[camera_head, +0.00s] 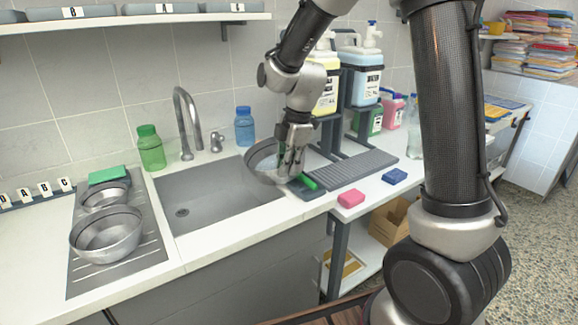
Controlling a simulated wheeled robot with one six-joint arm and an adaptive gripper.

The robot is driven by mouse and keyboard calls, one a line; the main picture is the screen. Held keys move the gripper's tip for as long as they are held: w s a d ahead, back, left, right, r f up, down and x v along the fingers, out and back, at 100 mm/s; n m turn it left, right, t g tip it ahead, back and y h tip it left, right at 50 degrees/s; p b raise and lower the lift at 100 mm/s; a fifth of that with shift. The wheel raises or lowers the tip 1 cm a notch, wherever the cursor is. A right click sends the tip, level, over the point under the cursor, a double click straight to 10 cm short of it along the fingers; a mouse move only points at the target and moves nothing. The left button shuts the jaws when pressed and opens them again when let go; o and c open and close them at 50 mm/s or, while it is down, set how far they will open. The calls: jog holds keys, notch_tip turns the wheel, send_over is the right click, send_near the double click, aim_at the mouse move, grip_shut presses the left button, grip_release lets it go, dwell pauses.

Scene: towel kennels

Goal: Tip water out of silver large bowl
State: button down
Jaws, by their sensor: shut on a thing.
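My gripper (288,170) is shut on a silver bowl (260,158) at the right end of the sink (205,198). The bowl looks tilted, with its opening toward the left and the sink. My gripper and wrist hide its right side. I cannot tell whether water is in it. Two other silver bowls stand upright on the ribbed drainboard at the left: a bigger-looking front bowl (107,240) and a rear bowl (103,193). The sink floor that shows is bare, with a drain at its left.
A tap (186,120) stands behind the sink, between a green bottle (150,147) and a blue bottle (244,127). A green block (306,181) lies right of the sink. Pink (351,198) and blue (394,176) sponges lie on the right counter. Dispensers (360,75) stand behind.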

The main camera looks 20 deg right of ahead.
jog(key=shift+s+a+t+h, duration=0.2)
jog(key=shift+t+h, duration=0.1)
jog(key=shift+h, duration=0.7)
jog(key=h, duration=0.2)
jog(key=shift+a+t+h, duration=0.3)
jog(key=shift+a+t, duration=0.1)
jog(key=s+a+r+n+t+h, duration=0.1)
jog(key=a+t+h, duration=0.2)
jog(key=h, duration=0.6)
jog(key=a, duration=0.2)
jog(key=shift+s+a+r+h, duration=0.3)
jog(key=shift+a+r, duration=0.05)
